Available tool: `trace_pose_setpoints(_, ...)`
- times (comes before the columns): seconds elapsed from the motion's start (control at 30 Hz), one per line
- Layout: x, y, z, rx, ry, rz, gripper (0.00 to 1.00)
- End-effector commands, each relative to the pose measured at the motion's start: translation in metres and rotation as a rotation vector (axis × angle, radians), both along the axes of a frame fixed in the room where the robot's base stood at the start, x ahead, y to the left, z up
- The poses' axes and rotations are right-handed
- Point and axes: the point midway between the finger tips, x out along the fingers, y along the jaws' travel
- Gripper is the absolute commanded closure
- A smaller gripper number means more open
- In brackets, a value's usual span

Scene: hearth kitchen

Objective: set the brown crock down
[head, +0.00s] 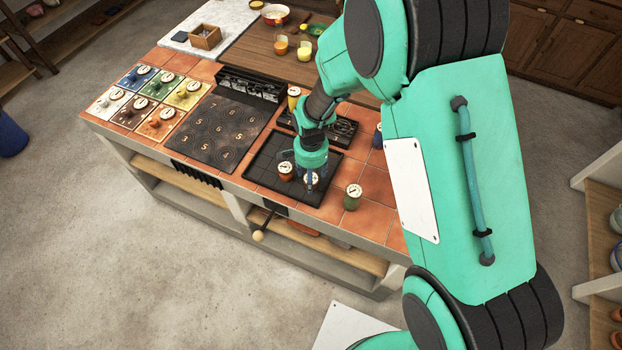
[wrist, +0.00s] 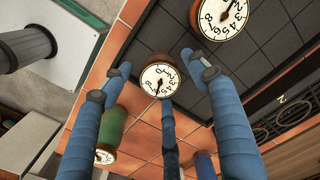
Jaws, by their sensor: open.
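The brown crock (wrist: 160,78), with a white numbered dial on its lid, stands upright between the spread blue fingers of my gripper (wrist: 158,68) in the wrist view. In the head view the brown crock (head: 311,179) is partly hidden by my gripper (head: 314,184). It is at the front right part of the black tray (head: 265,182); I cannot tell whether it rests fully on the tray or over its edge. The fingers are open, with visible gaps to the crock.
A green crock (head: 352,199) stands on the tiles to the right. A blue crock (head: 377,136) and a yellow crock (head: 293,97) stand further back. Bare tiles lie right of the tray.

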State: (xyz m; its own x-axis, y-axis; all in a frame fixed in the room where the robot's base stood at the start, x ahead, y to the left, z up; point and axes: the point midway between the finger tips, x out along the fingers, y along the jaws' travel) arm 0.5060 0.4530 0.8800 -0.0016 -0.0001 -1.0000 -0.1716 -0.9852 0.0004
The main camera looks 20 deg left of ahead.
Motion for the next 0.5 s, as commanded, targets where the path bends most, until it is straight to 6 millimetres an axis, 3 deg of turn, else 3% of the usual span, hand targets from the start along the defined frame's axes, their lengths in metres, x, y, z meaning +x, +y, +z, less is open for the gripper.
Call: trace_pose_setpoints(0.5,0.001,0.001,0.082,0.003,-0.002,0.000,0.40)
